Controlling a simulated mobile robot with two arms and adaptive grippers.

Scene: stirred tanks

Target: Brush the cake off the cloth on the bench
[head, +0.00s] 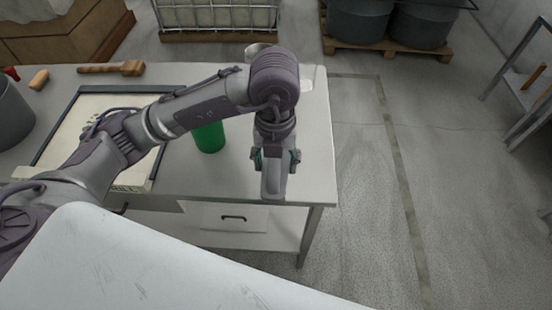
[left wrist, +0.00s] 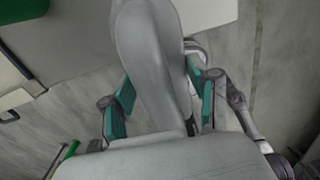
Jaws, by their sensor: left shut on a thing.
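My left gripper (head: 277,160) is shut on a smooth grey, elongated thing (head: 272,182), above the bench's near right part. In the left wrist view the grey thing (left wrist: 150,65) stands between the teal fingertips; I cannot tell what it is. The cream cloth (head: 97,103) lies in a dark-edged frame on the left of the bench (head: 185,79), partly hidden by my left arm. I cannot make out the cake on it. A brown wooden-handled tool (head: 110,68), possibly a brush, lies behind the frame. My right gripper is not in view.
A green cylinder (head: 210,137) stands between the frame and my left gripper. A grey bucket (head: 12,115) is at the far left, near a small wooden piece (head: 39,80). Dark tubs on a pallet (head: 390,45) stand behind.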

